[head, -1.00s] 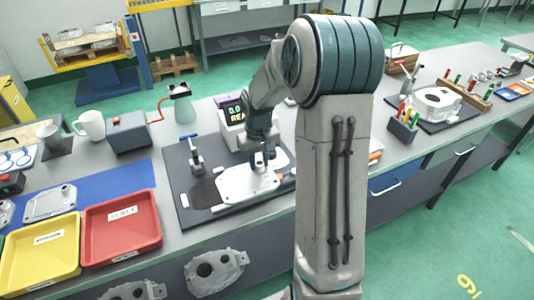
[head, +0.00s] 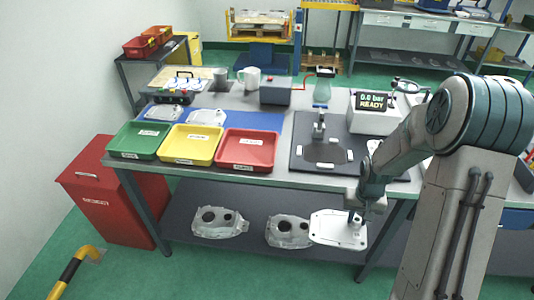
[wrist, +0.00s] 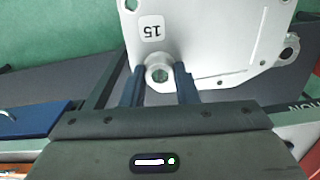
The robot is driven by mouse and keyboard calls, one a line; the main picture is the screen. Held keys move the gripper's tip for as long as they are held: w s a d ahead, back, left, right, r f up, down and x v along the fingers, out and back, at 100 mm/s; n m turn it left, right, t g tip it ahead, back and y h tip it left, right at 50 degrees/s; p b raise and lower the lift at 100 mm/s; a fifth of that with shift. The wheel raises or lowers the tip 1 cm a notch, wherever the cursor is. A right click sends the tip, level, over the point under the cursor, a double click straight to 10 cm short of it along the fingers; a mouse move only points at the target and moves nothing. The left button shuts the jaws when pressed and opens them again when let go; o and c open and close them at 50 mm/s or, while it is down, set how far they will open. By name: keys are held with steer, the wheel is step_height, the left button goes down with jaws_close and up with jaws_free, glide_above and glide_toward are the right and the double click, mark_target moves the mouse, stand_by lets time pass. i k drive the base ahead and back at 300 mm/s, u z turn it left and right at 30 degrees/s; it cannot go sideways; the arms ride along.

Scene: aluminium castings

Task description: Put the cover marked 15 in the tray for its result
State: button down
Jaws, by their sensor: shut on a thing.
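The cover marked 15 (wrist: 215,40) is a flat light-grey casting plate; its tag reads 15, upside down, in the wrist view. My gripper (wrist: 160,80) is shut on the cover's small round boss at its edge. In the head view the cover (head: 330,230) hangs flat from my gripper (head: 354,215), in front of the bench's front edge. The green tray (head: 125,143), yellow tray (head: 190,152) and red tray (head: 235,157) stand in a row on the bench, to the left of the cover. They look empty apart from labels too small to read surely.
A test station (head: 375,120) showing 0.0 bar READY stands behind a dark mat (head: 300,170) with a clamp. Two castings (head: 220,222) lie on the lower shelf. A red bin (head: 100,190) stands at the bench's left end. Other covers (head: 207,117) lie behind the trays.

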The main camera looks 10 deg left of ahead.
mark_target(249, 152)
steer(key=z, duration=2.4)
steer(key=k, duration=1.6)
steer(key=u, duration=2)
steer(key=i, duration=0.45)
steer(key=u, duration=0.05)
